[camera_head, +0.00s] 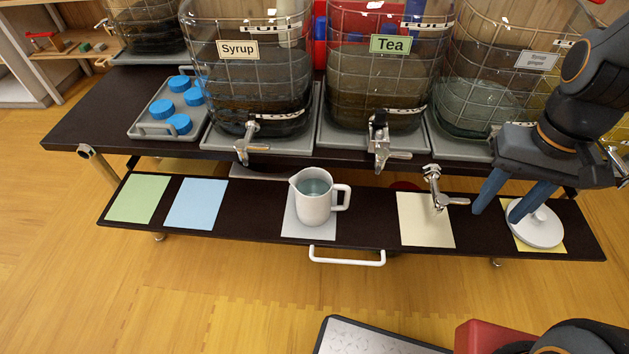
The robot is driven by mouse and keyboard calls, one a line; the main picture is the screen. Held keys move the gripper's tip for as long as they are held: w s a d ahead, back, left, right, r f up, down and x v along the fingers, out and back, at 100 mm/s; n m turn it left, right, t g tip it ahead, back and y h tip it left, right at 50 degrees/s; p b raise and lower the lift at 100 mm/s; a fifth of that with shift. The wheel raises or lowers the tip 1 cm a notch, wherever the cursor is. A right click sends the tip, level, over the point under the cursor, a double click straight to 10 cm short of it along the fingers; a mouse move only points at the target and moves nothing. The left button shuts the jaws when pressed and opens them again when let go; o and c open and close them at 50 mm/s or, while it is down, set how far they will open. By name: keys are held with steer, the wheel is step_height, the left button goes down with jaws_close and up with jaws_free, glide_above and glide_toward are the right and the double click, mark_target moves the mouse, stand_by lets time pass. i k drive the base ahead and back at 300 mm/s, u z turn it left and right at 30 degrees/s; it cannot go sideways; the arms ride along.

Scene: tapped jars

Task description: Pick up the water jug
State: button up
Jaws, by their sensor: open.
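A white jug (314,199) stands upright on a pale square mat near the middle of the low front shelf. Its handle points right and its spout left. Bluish liquid shows inside, seen from above. My gripper (494,204) is at the right end of the shelf, well to the right of the jug. Its two blue fingers point down and are apart, with nothing held between them. A white round lid (537,229) with a knob lies by the right finger, partly over a yellow mat. I cannot tell whether the finger touches it.
Large tapped jars labelled Syrup (247,85) and Tea (385,80) stand behind the shelf, their taps jutting forward. A chrome tap (435,188) stands above a cream mat (427,233) between jug and gripper. Green (138,198) and blue (196,204) mats lie bare at left. A white handle (346,257) projects in front.

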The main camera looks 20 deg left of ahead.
mark_target(313, 187)
steer(key=z, duration=0.35)
steer(key=k, duration=1.3)
steer(key=u, duration=0.25)
